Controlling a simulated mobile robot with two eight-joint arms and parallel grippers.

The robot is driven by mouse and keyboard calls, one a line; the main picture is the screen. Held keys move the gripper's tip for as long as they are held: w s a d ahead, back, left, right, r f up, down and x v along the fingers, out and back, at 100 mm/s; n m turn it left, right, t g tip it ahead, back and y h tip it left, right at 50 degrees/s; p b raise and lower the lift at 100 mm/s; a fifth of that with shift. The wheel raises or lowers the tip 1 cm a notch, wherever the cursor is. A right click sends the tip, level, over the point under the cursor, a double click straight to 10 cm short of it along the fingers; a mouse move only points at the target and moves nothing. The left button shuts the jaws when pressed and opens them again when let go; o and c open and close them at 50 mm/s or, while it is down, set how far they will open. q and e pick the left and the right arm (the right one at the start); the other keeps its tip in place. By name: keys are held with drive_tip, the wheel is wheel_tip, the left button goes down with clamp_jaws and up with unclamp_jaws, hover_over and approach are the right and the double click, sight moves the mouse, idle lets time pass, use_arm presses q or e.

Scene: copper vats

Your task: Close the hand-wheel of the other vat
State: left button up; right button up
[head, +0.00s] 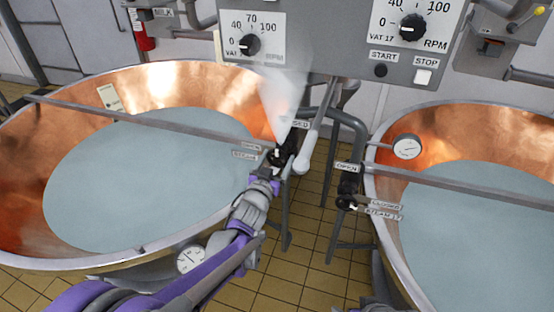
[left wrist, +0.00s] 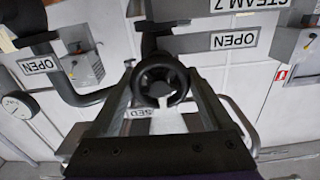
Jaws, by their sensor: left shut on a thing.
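The left copper vat (head: 70,100) holds pale liquid. Its small black hand-wheel (head: 279,155) is on the pipe at its right rim, among OPEN, STEAM and CLOSED labels. My left gripper (head: 268,176) is shut on this wheel; in the left wrist view the round wheel (left wrist: 160,68) lies between the fingers. A white steam plume (head: 283,100) shows just above it. The right vat (head: 385,215) has its own black hand-wheel (head: 346,202), with an OPEN label above and CLOSED and STEAM 17 labels to its right; no gripper is on it. My right gripper is not seen.
A control panel (head: 330,62) with speed dials and START and STOP buttons hangs above. Grey pipes (head: 350,125) and stand legs fill the gap between the vats, above a tiled floor (head: 300,255). Metal bars cross both vats. A red fire extinguisher (head: 143,32) is at the back left.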

use_arm(q)
drive_tip(key=shift+f+m, duration=0.1)
drive_tip(key=shift+m, duration=0.5)
drive_tip(key=shift+c, duration=0.4)
drive_tip(key=shift+m+b, duration=0.3)
drive_tip(key=shift+m, duration=0.8)
drive_tip(key=o, duration=1.2)
drive_tip(key=shift+c, duration=0.2)
drive_tip(key=b+v, duration=0.1)
drive_tip(key=v, duration=0.9)
drive_tip(key=shift+s+a, duration=0.15)
drive_tip(key=shift+s, duration=0.25)
